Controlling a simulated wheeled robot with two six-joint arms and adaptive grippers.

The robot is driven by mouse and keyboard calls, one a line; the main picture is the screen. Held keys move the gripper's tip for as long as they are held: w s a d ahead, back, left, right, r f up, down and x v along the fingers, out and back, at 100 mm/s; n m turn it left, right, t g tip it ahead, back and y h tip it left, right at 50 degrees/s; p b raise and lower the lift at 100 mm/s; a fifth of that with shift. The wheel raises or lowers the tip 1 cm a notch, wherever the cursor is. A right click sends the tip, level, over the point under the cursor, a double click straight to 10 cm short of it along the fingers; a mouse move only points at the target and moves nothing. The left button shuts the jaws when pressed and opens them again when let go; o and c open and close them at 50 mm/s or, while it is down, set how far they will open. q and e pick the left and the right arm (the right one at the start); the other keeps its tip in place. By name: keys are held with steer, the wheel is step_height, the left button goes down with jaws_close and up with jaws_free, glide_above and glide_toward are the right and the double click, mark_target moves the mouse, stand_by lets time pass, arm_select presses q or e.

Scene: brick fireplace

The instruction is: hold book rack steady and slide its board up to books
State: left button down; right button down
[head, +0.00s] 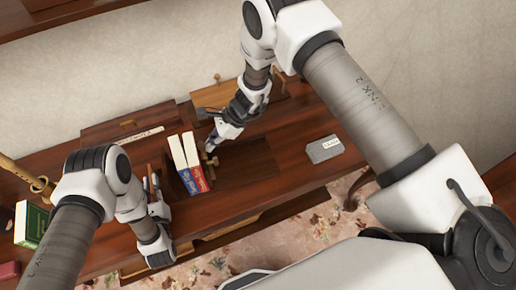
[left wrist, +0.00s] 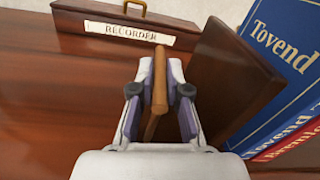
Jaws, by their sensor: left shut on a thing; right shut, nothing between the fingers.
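The dark wooden book rack (head: 250,162) stands on the brown table. A blue book (head: 181,164) and a red book (head: 194,162) stand upright in it; they also show in the left wrist view, the blue one (left wrist: 285,60) larger. My left gripper (head: 152,190) is at the rack's left side. In the left wrist view (left wrist: 158,108) it is shut on a brown wooden handle (left wrist: 159,75) beside the rack's dark end panel (left wrist: 232,75). My right gripper (head: 212,145) is shut and empty, by a knobbed board (head: 210,162) right of the books. Whether it touches is unclear.
A labelled recorder case (head: 140,135) and a wooden box (head: 212,95) lie behind the rack. A grey labelled box (head: 323,148) sits to the right. A green book (head: 32,222) stands at the far left. The wall closes off the back.

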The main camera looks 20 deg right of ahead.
arm_select(q)
steer(key=shift+d+f, duration=0.1)
arm_select(e)
steer(key=shift+w+a, duration=0.15)
steer(key=shift+a, duration=1.5)
steer(key=shift+a, duration=0.2)
steer(key=shift+d+r, duration=0.25)
steer(key=shift+r, duration=0.1)
steer(key=shift+v, duration=2.05)
steer(key=shift+r, duration=0.1)
arm_select(q)
steer(key=c, duration=1.1)
jaws_free()
steer(key=shift+w, duration=0.1)
arm_select(e)
steer(key=v, duration=0.7)
steer(key=shift+d+r, duration=0.3)
